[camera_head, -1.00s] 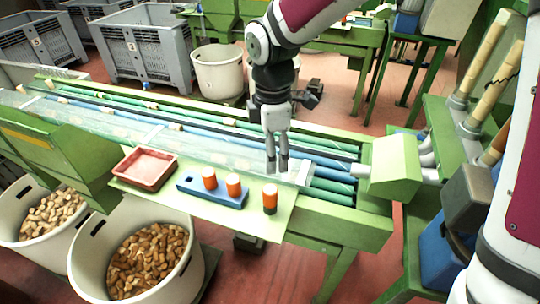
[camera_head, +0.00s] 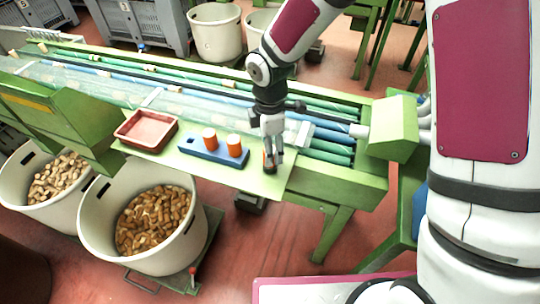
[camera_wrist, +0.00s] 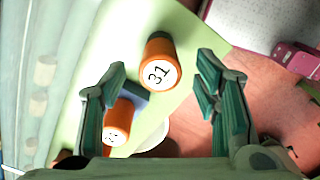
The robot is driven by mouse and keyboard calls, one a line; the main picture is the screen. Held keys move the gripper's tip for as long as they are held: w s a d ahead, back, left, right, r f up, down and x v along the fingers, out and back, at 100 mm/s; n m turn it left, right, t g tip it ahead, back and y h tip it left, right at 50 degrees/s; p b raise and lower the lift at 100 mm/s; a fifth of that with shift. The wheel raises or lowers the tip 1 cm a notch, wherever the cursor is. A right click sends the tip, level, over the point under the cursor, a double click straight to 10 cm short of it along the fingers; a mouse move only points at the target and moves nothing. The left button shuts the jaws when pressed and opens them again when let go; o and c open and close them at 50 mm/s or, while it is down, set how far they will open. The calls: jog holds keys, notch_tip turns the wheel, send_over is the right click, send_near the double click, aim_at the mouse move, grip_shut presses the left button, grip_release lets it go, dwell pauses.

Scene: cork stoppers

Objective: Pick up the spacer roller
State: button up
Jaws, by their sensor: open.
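A short orange roller (camera_head: 267,162) stands upright at the right end of the green ledge, mostly hidden by my gripper (camera_head: 272,155) in the head view. In the wrist view this orange roller (camera_wrist: 160,66) has a white top marked 31. My gripper (camera_wrist: 162,68) is open, with one finger on each side of it in that view. I cannot tell whether the fingers touch it. Two more orange rollers, one left (camera_head: 210,139) and one right (camera_head: 234,145), stand in a blue holder (camera_head: 200,153) to the left. Part of that holder shows in the wrist view (camera_wrist: 134,92).
A red tray (camera_head: 146,143) lies left of the blue holder. A clear panel (camera_head: 190,118) runs behind the ledge, over the conveyor. Large bins of corks (camera_head: 98,228) stand below the front edge. A green box (camera_head: 392,128) stands at the right end.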

jog(key=shift+f, duration=1.15)
jog(key=c, duration=1.3)
jog(key=shift+o, duration=0.2)
jog(key=shift+r, duration=0.1)
